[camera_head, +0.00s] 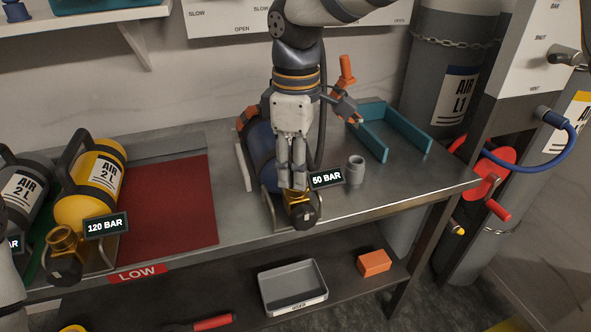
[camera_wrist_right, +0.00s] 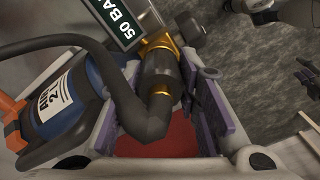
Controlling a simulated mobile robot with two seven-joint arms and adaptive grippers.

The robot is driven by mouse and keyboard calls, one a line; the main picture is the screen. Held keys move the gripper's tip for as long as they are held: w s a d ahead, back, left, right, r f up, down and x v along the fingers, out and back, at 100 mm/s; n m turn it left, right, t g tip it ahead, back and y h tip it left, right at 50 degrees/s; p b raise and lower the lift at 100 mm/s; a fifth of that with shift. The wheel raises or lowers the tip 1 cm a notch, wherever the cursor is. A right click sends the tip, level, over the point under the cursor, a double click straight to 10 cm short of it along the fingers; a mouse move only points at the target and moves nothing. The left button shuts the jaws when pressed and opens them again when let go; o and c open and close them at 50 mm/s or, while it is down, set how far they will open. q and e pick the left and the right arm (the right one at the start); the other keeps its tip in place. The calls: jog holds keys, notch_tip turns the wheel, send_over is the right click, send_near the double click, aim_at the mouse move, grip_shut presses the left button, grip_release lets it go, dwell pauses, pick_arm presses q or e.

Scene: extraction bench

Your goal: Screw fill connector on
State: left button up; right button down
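A blue cylinder (camera_head: 260,158) lies in a cradle on the bench, its brass valve (camera_head: 300,212) towards me beside a "50 BAR" display (camera_head: 326,178). The brass valve (camera_wrist_right: 158,44) and display (camera_wrist_right: 122,18) also show in the right wrist view. The black fill connector (camera_wrist_right: 160,72) on its black hose (camera_wrist_right: 105,75) is at the valve, in line with it and apparently touching; thread engagement cannot be seen. My right gripper (camera_head: 292,186) points down over the valve. Its purple-padded fingers (camera_wrist_right: 168,100) are closed around the connector.
A yellow cylinder (camera_head: 90,190) with a "120 BAR" display (camera_head: 105,226) lies to the left, near a red mat (camera_head: 170,205). A grey cap-like part (camera_head: 355,170) and a teal tray (camera_head: 370,140) are to the right. A grey bin (camera_head: 292,290) sits on the lower shelf.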

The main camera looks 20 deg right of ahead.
jog(key=m, duration=0.5)
jog(key=shift+m, duration=0.4)
jog(key=m, duration=1.6)
jog(key=shift+m, duration=0.3)
jog(key=m, duration=0.5)
jog(key=shift+f, duration=0.1)
jog(key=c, duration=1.2)
grip_release()
jog(key=shift+o, duration=0.2)
